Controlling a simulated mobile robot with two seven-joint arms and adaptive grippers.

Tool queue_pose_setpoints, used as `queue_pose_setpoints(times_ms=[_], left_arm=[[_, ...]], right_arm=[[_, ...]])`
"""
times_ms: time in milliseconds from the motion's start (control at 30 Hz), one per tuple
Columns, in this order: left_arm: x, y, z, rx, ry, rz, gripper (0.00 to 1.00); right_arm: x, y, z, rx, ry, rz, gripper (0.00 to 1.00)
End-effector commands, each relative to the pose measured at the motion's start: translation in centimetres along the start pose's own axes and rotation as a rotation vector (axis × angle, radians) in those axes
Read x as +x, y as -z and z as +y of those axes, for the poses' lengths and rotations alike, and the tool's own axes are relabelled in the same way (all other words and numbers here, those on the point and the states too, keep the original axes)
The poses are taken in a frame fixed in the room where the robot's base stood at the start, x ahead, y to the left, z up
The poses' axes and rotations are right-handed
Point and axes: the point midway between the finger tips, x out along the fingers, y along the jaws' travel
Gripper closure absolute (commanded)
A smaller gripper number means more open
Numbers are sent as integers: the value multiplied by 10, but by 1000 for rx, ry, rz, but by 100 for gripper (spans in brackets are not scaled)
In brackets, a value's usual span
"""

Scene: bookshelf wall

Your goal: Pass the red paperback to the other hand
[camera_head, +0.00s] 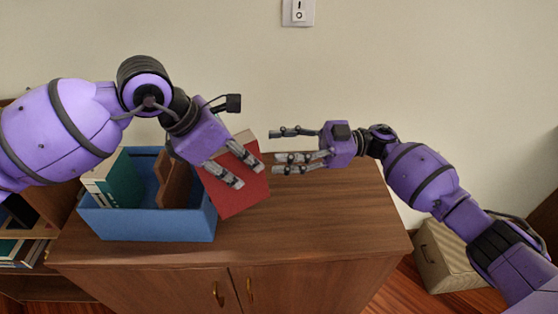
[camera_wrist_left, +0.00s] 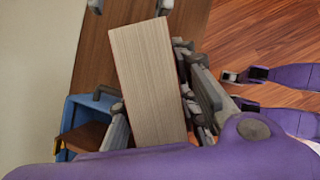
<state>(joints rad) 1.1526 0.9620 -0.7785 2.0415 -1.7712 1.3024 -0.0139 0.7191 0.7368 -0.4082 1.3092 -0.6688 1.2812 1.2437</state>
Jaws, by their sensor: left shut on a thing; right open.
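The red paperback (camera_head: 237,188) is held tilted above the cabinet top, just right of the blue box. My left gripper (camera_head: 241,168) is shut on it, with its fingers across the red cover. In the left wrist view the book (camera_wrist_left: 147,82) shows its pale page edge between the fingers. My right gripper (camera_head: 285,150) is open and empty. It is just right of the book, its fingers pointing left towards it, and I see a small gap between them.
The blue box (camera_head: 150,224) on the cabinet (camera_head: 330,215) holds a teal book (camera_head: 122,181) and a brown divider-like piece (camera_head: 173,180). The cabinet top is clear to the right. A beige box (camera_head: 445,260) stands on the floor at the right.

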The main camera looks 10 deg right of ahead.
Motion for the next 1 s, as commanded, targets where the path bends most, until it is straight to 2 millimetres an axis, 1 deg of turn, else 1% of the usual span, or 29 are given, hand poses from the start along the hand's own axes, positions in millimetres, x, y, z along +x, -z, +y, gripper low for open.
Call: queue_pose_setpoints(times_ms=[33,100,200,300,433,567,900,1000], left_arm=[[-1,-2,0,1,-2,-4,100],[-1,-2,0,1,-2,-3,100],[-1,-2,0,1,-2,-3,100],[-1,-2,0,1,-2,-3,100],[-1,-2,0,1,-2,-3,100],[-1,-2,0,1,-2,-3,100],[-1,-2,0,1,-2,-3,100],[-1,-2,0,1,-2,-3,100]], right_arm=[[10,0,-3,29,95,-54,50],[15,-4,-10,83,208,-138,50],[16,-10,-18,150,322,-249,50],[14,-14,-22,195,388,-330,50],[13,-18,-25,225,422,-379,50],[23,-22,-32,229,426,-384,50],[78,-40,-59,225,425,-378,50],[91,-46,-66,227,423,-379,50]])
